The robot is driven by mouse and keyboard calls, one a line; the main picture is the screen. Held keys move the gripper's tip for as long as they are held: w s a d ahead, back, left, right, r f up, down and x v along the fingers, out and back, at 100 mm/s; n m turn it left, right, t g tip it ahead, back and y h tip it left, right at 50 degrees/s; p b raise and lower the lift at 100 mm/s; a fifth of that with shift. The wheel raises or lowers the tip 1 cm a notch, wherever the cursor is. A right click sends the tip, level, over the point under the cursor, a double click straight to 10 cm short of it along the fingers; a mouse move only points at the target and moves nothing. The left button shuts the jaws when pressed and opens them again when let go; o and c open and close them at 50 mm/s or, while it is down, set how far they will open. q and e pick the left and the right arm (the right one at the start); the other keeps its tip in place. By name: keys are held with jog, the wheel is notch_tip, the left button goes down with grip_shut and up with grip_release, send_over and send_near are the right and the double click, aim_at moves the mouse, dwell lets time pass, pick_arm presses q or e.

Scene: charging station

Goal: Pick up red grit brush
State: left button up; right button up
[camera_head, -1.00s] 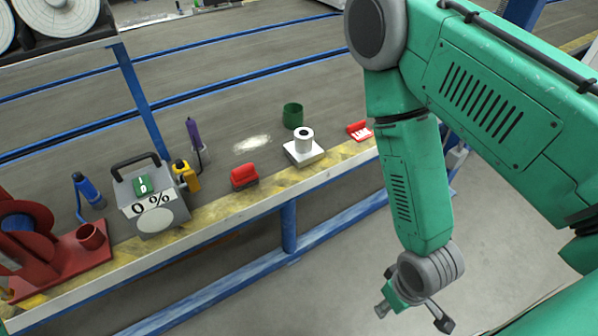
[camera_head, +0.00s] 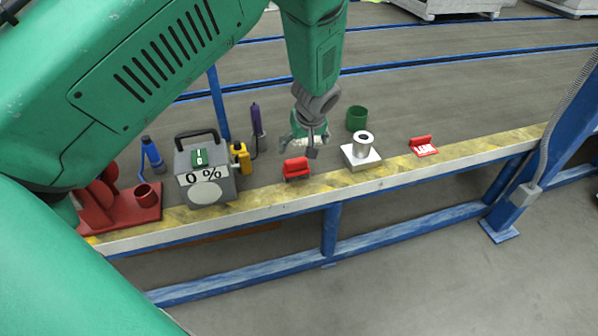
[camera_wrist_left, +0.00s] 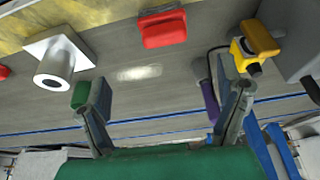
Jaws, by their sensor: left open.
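The red brush (camera_head: 297,167), a red block on a dark base, rests on the bench near its yellow front edge. My left gripper (camera_head: 298,147) hangs just behind and above it in the head view, open and empty, with its fingers apart. In the left wrist view the brush (camera_wrist_left: 162,27) shows at the top middle, beyond the spread fingers of the left gripper (camera_wrist_left: 160,88). Nothing is between the fingers. I cannot tell the exact gap to the brush. My right gripper is not in view.
Left of the brush are a grey box (camera_head: 207,180) marked "0 %", a yellow tool (camera_head: 241,158) and a purple tool (camera_head: 256,120). To its right are a metal cylinder on a white block (camera_head: 361,153), a green cup (camera_head: 356,118) and a red item with white lettering (camera_head: 423,147).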

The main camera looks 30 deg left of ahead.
aim_at(297, 161)
pick_arm(q)
jog(key=b+x, duration=0.1)
jog(key=x, duration=0.5)
jog(key=shift+s+a+f, duration=0.1)
jog(key=shift+a+f, duration=0.15)
jog(key=shift+a, duration=0.05)
jog(key=shift+f+b, duration=0.35)
jog(key=shift+f, duration=0.25)
jog(key=b+x, duration=0.1)
jog(key=x, duration=0.2)
jog(key=shift+a+f, duration=0.15)
jog(key=shift+f, duration=0.2)
jog(key=shift+a+f, duration=0.15)
jog(key=shift+f, duration=0.05)
jog(key=shift+a+r, duration=0.1)
jog(key=shift+a, duration=0.05)
